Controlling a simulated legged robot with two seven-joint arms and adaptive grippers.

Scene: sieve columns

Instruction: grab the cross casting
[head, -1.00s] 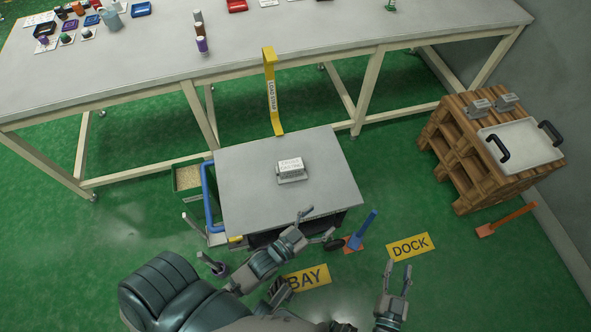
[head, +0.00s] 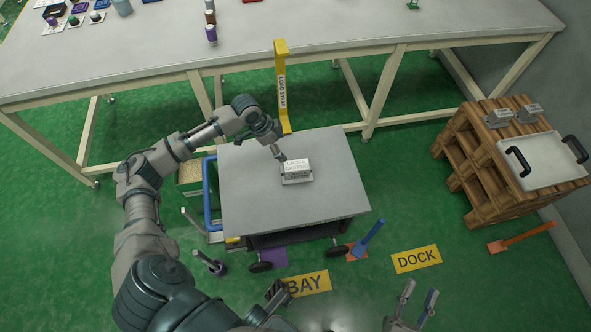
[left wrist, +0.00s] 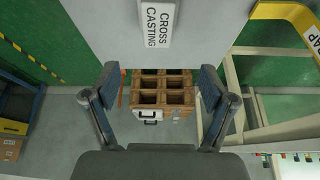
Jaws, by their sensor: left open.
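The cross casting (head: 297,177) is a small grey block with a white label, on the grey cart top (head: 260,205). In the left wrist view its label, reading CROSS CASTING (left wrist: 157,22), shows at the top centre, beyond the fingers. My left gripper (head: 280,155) is above the cart, just left of and behind the casting in the head view. In the left wrist view its fingers (left wrist: 157,88) are wide apart with nothing between them. My right gripper (head: 419,296) is low at the bottom right, fingers apart and empty, away from the cart.
A yellow load strap post (head: 282,85) stands behind the cart, close to my left arm. A long workbench (head: 330,45) runs along the back. A wooden pallet stack (head: 465,165) with a white tray (head: 545,155) stands at right. BAY (head: 305,284) and DOCK (head: 416,259) signs mark the floor.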

